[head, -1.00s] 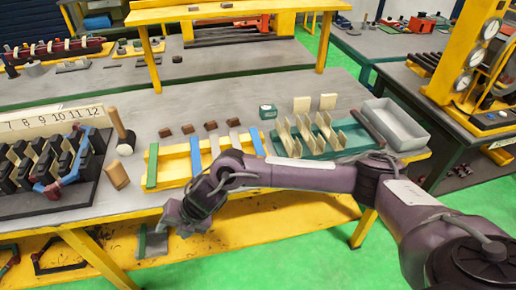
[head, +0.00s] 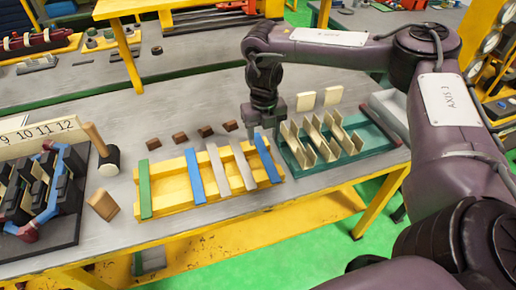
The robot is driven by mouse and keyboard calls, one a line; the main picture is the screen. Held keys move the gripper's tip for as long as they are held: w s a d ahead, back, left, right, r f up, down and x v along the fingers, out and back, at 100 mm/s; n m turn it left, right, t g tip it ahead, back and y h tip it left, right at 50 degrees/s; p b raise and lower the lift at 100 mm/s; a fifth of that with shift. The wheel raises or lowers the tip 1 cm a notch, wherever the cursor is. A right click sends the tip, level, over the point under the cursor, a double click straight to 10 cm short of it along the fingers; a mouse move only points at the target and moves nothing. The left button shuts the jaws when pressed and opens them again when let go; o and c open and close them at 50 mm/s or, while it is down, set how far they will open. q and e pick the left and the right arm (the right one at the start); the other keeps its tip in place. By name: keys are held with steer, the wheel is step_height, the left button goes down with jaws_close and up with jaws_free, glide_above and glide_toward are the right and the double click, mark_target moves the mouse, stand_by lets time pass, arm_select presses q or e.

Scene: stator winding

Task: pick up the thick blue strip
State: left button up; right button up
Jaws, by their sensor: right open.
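A yellow rack (head: 176,188) on the bench carries several strips lying across it. One blue strip (head: 194,176) lies left of the middle and another blue strip (head: 267,160) lies near the right end. I cannot tell for certain from this view which blue strip is the thicker. A green strip (head: 145,190) lies at the left end, and two grey strips (head: 218,173) lie between the blue ones. My right gripper (head: 264,132) points down, open and empty, at the far end of the right-hand blue strip. Its fingertips partly hide that end. My left gripper is out of view.
A green tray (head: 375,152) with cream folded pieces stands right of the rack. Small brown blocks (head: 204,131) lie behind the rack. A mallet (head: 108,158), a wooden block (head: 102,204) and the stator fixture (head: 45,190) are to the left.

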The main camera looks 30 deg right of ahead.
mark_target(266, 158)
steer(key=shift+s+f+p, duration=0.2)
steer(key=shift+s+f, duration=0.05)
steer(key=shift+s, duration=0.25)
steer(key=shift+s+f+p, duration=0.15)
steer(key=shift+s+f, duration=0.1)
steer(key=shift+s, duration=0.25)
step_height(266, 158, down, 3)
steer(key=shift+s+d+r+p, duration=0.1)
steer(key=shift+s+r+p, duration=0.05)
steer(key=shift+p, duration=0.55)
steer(key=shift+w+f, duration=0.2)
steer(key=shift+f, duration=0.4)
steer(key=shift+w+f, duration=0.15)
steer(key=shift+f, duration=0.4)
steer(key=shift+s+f, duration=0.1)
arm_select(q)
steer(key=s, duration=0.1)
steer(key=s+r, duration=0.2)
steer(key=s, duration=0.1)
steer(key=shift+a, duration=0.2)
arm_select(e)
jaws_close()
